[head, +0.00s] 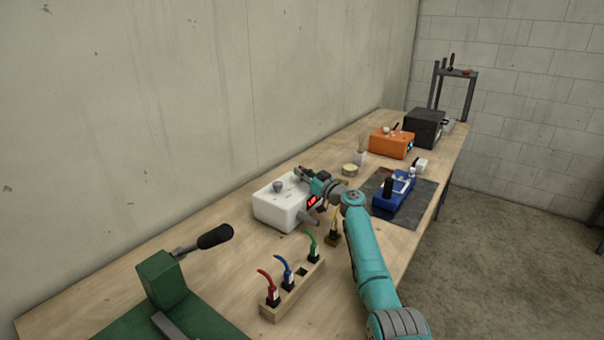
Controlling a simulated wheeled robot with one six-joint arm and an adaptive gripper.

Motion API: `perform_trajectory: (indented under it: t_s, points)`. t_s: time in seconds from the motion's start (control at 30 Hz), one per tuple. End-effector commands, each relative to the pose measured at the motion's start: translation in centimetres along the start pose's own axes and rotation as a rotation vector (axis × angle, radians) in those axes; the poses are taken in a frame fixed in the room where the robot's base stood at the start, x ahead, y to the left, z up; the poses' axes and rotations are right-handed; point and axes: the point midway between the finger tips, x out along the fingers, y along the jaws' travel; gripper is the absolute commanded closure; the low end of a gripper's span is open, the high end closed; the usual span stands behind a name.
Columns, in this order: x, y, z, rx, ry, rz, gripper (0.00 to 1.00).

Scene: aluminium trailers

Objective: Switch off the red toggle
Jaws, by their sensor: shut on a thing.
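My gripper (303,173) is at the top back edge of the white box (276,212) on the bench, with its fingers closed on a small part there. The fingers cover this part, so its colour and tilt cannot be seen; no red toggle shows clearly elsewhere. The box has a grey knob (278,186) on top and a lit red display (311,200) on its front side. My wrist and arm reach over the box's right side.
A blue tool (393,196) lies on a dark mat. An orange box (391,143) and a black box (424,127) stand farther back. A green lever device (160,281) is nearest.

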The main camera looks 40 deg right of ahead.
Motion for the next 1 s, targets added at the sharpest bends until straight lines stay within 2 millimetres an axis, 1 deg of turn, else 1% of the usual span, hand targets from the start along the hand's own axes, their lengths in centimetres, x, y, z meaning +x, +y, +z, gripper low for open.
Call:
perform_trajectory:
  t_s: [0.03,0.07,0.1,0.13,0.47,0.57,0.9,1.0]
  points:
    - [0.0,0.1,0.0,0.0,0.0,0.001,0.81]
    - [0.0,0.1,0.0,0.0,0.0,0.001,0.73]
    - [0.0,0.1,0.0,0.0,0.0,0.001,0.63]
    - [0.0,0.0,0.0,0.0,0.0,0.001,0.62]
    - [0.0,0.0,-0.3,0.0,0.0,0.0,0.62]
    - [0.1,0.0,-1.2,-0.002,0.001,-0.001,0.62]
    - [0.8,-0.1,-7.1,-0.003,0.002,0.0,0.62]
    - [0.9,-0.1,-8.5,-0.001,0.002,0.0,0.62]
